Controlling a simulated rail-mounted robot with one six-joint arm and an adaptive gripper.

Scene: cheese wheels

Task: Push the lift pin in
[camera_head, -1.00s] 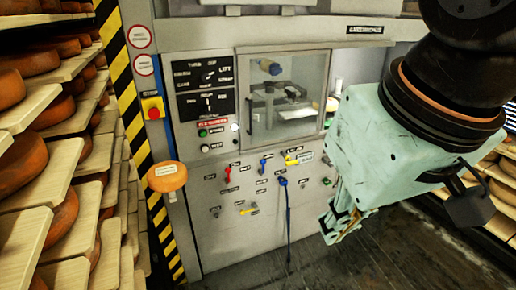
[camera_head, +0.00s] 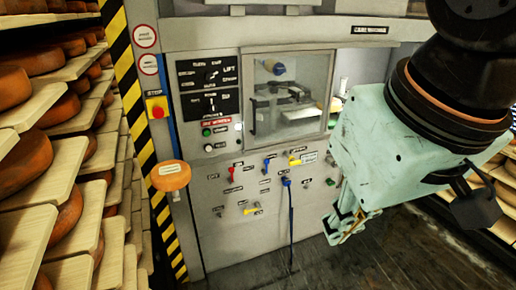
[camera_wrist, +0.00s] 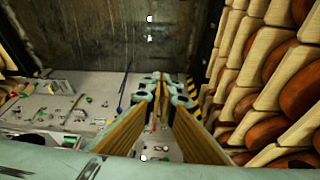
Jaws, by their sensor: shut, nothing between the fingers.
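The grey machine front (camera_head: 225,245) carries small levers and knobs: a red lever (camera_head: 231,174), a blue lever (camera_head: 266,166), a yellow lever (camera_head: 294,162) and a lower yellow handle (camera_head: 254,211). A blue plug (camera_head: 286,182) has a dark cable hanging from it. A black panel (camera_head: 211,88) above bears a LIFT label and small switches. I cannot tell which small part is the lift pin. My gripper (camera_head: 345,230) is shut and empty, pointing down, right of the levers and apart from them. In the wrist view its fingertips (camera_wrist: 163,84) meet.
Shelves of cheese wheels (camera_head: 25,155) stand at the left, with more at the right edge. A red stop button on yellow (camera_head: 157,107) and an orange round piece (camera_head: 170,175) sit beside the striped post (camera_head: 145,150). A windowed door (camera_head: 290,95) is above the levers. The floor (camera_head: 370,260) is clear.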

